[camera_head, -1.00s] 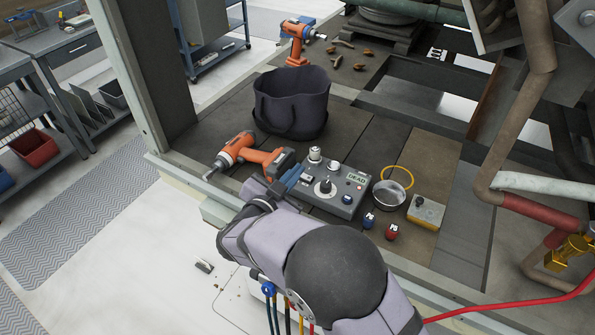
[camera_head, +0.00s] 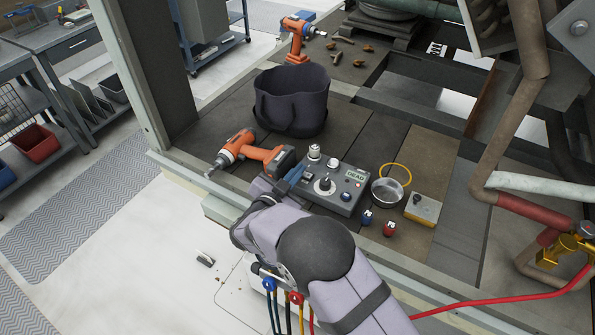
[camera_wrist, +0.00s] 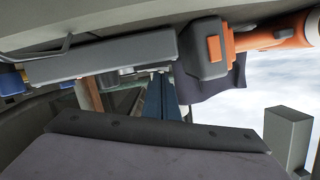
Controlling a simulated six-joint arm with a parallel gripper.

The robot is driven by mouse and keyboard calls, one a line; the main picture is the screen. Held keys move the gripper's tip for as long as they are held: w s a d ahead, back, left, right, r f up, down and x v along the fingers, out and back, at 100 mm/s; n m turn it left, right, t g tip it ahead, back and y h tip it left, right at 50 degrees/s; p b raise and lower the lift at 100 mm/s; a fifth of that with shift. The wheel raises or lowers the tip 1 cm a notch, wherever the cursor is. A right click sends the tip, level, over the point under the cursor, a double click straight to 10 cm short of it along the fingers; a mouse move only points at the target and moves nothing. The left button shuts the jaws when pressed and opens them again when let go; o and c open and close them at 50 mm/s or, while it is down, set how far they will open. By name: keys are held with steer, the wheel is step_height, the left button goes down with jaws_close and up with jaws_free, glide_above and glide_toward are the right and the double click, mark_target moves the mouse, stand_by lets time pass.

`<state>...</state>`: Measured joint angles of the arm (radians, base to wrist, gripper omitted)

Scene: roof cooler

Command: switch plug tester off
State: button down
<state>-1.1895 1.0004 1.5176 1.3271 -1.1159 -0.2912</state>
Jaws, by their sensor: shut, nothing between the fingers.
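The plug tester (camera_head: 336,185) is a grey box on the dark bench boards, with a black central knob (camera_head: 325,185), white-topped posts along its far side and a label reading DEAD (camera_head: 355,175). My gripper (camera_head: 294,176) is at the box's left end, with its blue fingers close together and nothing held. I cannot tell whether it touches the box. In the wrist view the shut blue fingers (camera_wrist: 163,97) point away from the camera. A grey body edge (camera_wrist: 100,62) crosses above them. The tester's switch cannot be made out clearly.
An orange drill (camera_head: 250,152) lies just left of the tester and my gripper. A dark fabric bucket (camera_head: 291,100) stands behind. A metal bowl (camera_head: 388,192), blue and red caps (camera_head: 390,229) and a yellow-grey block (camera_head: 424,209) lie to the right. Pipes fill the far right.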

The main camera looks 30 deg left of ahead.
steer(key=shift+a+f+n+h, duration=0.2)
steer(key=shift+f+n+h, duration=0.1)
steer(key=shift+r+p, duration=0.45)
steer(key=shift+r, duration=0.1)
step_height(320, 180, up, 4)
steer(key=p, duration=0.2)
steer(key=shift+f+p, duration=0.15)
steer(key=shift+p, duration=0.2)
steer(key=b+v, duration=0.3)
steer(key=v, duration=0.7)
steer(key=shift+a+f+b, duration=0.15)
steer(key=shift+a+b, duration=0.05)
steer(key=shift+b, duration=0.2)
